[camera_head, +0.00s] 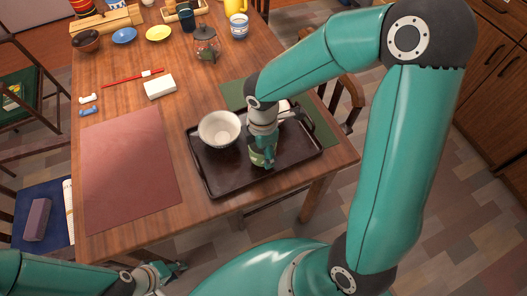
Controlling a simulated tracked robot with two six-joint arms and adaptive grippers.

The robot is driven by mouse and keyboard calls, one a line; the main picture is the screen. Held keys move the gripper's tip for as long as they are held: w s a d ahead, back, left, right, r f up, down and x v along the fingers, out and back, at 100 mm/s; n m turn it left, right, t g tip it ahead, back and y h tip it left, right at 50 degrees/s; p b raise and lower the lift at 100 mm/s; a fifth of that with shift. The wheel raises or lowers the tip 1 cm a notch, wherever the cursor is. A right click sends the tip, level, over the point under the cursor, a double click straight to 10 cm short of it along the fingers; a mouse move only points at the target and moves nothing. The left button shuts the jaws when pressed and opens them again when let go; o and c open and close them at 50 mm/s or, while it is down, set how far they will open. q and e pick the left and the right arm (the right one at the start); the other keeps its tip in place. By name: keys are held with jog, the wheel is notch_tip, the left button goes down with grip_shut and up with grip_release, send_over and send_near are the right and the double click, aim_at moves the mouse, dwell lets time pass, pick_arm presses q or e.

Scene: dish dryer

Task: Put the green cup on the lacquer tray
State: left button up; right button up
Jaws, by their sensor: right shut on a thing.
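The green cup (256,157) is at the dark lacquer tray (221,182), in the right half of the tray. My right gripper (264,153) is shut on the cup from above and partly hides it. Whether the cup's base touches the tray I cannot tell. A white bowl (219,129) stands on the tray just left of the cup. My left gripper (172,270) is low at the bottom of the view, below the table's front edge and away from the tray. Its fingers are small and I cannot tell if they are open.
A reddish placemat (128,168) lies left of the tray, and a green placemat (234,94) lies behind it. Chairs flank the table.

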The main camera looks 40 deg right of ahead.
jog(key=shift+f, duration=0.55)
jog(key=shift+f, duration=0.1)
jog(key=o, duration=1.7)
jog(key=shift+o, duration=0.2)
notch_tip(320, 180, up, 12)
jog(key=p, duration=0.2)
jog(key=shift+s, duration=0.1)
